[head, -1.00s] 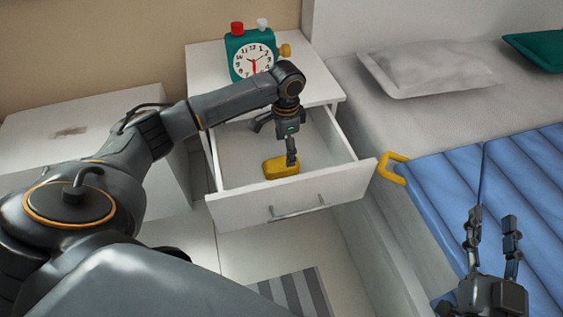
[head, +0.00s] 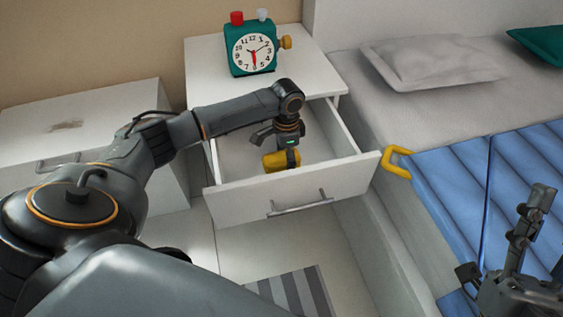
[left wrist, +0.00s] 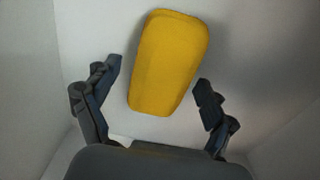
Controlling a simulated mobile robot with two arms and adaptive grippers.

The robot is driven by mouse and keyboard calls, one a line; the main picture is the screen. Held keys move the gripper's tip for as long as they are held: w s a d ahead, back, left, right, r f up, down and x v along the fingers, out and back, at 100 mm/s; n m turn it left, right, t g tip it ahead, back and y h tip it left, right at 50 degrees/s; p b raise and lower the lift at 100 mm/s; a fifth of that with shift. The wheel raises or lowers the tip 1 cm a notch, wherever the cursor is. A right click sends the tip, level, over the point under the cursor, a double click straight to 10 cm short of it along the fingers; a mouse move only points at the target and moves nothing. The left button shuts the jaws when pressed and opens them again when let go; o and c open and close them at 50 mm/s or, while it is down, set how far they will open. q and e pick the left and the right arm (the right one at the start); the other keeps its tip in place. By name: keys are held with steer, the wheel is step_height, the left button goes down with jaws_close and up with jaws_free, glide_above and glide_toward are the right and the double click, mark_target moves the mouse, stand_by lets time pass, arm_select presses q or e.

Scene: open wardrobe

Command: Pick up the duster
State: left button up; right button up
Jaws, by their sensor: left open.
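The duster appears to be the yellow rounded block (head: 273,163) lying in the open drawer (head: 240,184). My left gripper (head: 283,158) is down inside the drawer at the duster and partly hides it in the head view. In the left wrist view the duster (left wrist: 165,60) lies lengthwise between the two open fingers of the left gripper (left wrist: 158,76). Gaps show on both sides, and the fingers are not closed on it. My right gripper (head: 515,235) is at the lower right over the blue bedding, with its fingers seen side-on.
The drawer walls stand close around my left gripper. A green alarm clock (head: 252,50) stands on the white nightstand (head: 206,62) above the drawer. A yellow handle (head: 397,163) is beside the blue bedding (head: 450,190). A striped mat (head: 295,292) lies on the floor.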

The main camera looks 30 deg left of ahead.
arm_select(q)
steer(key=shift+c, duration=0.4)
arm_select(e)
steer(key=shift+r, duration=0.1)
arm_select(q)
steer(key=c, duration=1.2)
steer(key=shift+r, duration=0.15)
step_height(320, 180, up, 4)
steer(key=shift+r+p, duration=0.25)
steer(key=shift+p, duration=0.95)
step_height(320, 180, up, 5)
steer(key=shift+p, duration=1)
steer(key=shift+r, duration=0.1)
arm_select(e)
steer(key=w+f+g+h, duration=0.2)
steer(key=f+g, duration=0.3)
steer(key=f, duration=0.3)
steer(key=w+f+g+h, duration=0.2)
steer(key=w+f+g, duration=0.1)
steer(key=f+g, duration=0.3)
steer(key=shift+w+d+f, duration=0.3)
steer(key=shift+d+f, duration=0.15)
steer(key=shift+f, duration=0.8)
